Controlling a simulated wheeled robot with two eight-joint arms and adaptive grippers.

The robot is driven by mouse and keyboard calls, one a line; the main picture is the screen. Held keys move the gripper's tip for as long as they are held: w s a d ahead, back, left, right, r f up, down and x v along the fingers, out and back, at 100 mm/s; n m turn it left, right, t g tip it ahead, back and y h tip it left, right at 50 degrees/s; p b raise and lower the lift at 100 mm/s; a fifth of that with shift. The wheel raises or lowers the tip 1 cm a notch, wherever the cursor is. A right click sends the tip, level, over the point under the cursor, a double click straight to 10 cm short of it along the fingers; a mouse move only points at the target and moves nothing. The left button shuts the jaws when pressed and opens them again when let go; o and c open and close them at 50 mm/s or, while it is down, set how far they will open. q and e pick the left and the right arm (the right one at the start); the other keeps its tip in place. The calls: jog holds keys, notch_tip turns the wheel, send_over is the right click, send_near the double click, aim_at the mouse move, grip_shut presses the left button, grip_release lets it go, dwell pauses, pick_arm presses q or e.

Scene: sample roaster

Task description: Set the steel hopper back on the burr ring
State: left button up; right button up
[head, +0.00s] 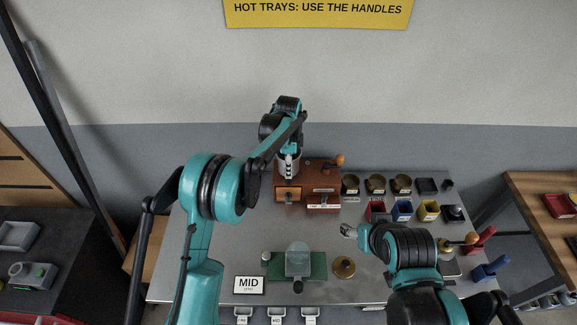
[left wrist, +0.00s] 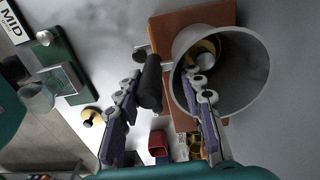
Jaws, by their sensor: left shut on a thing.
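The steel hopper (left wrist: 255,75) is a wide grey open cylinder in the left wrist view. In the head view it (head: 296,168) shows partly below my left gripper (head: 289,157), over the left part of the wooden grinder (head: 318,177). My left gripper (left wrist: 165,105) is shut on the hopper, with a black handle-like grip (left wrist: 150,82) between its fingers. A brass round part, likely the burr ring (left wrist: 207,50), shows through the hopper. I cannot tell whether the hopper touches it. My right gripper (head: 348,231) is over the table; its jaw state is unclear.
Several brass-coloured cups (head: 376,184) and colored bins (head: 402,210) stand right of the grinder. The table between grinder and green device is mostly clear.

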pick_arm(q)
jog(key=shift+f+b, duration=0.35)
jog(key=shift+f, duration=0.2)
jog(key=o, duration=1.3)
notch_tip(320, 180, up, 12)
jog(key=shift+w, duration=0.1)
